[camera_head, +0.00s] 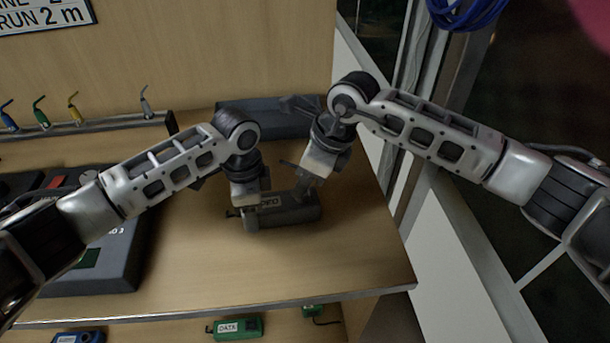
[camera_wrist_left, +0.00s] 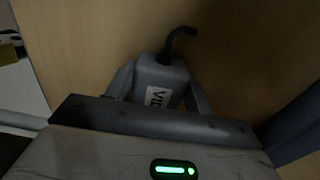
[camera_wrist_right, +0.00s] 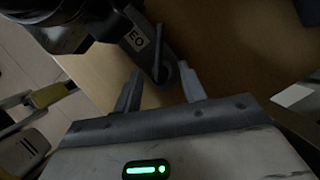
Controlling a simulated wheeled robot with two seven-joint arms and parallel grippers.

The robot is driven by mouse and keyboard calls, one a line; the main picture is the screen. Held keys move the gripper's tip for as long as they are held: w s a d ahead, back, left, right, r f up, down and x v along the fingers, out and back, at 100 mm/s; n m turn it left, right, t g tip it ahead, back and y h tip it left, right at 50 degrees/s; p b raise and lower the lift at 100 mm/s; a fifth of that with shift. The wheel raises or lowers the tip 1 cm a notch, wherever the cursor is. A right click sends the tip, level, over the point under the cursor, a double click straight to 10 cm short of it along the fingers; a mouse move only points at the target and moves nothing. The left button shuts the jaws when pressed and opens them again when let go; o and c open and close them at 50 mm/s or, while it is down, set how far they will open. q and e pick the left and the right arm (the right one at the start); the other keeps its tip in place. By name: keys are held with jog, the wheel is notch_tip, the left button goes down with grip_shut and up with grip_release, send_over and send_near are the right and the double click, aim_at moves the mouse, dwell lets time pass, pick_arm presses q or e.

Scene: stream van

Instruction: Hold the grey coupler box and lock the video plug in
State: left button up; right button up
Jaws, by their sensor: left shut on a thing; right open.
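The grey coupler box (camera_head: 283,215) lies on the bench top, with a white label that reads in part as VIDEO. My left gripper (camera_head: 249,203) is shut on the box; the left wrist view shows its fingers on both sides of the box (camera_wrist_left: 160,78). A short black cable (camera_wrist_left: 180,40) sticks out of one end. My right gripper (camera_head: 307,190) is open above the right end of the box. In the right wrist view a dark lever-like piece (camera_wrist_right: 168,52) stands by the box's end, between the open fingers. I cannot tell the video plug apart from the box.
A dark grey tray (camera_head: 265,120) lies behind the grippers. A dark console (camera_head: 115,260) is at the left, and a rack (camera_head: 95,125) with coloured hooked pieces is behind it. A green DATA box (camera_head: 236,327) is below the front edge. The bench front right is clear.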

pick_arm(q)
jog(key=o, duration=1.2)
pick_arm(e)
jog(key=v, duration=1.1)
jog(key=shift+r, duration=0.2)
pick_arm(q)
notch_tip(320, 180, up, 12)
jog(key=shift+s, duration=0.1)
pick_arm(e)
jog(key=shift+s, duration=0.1)
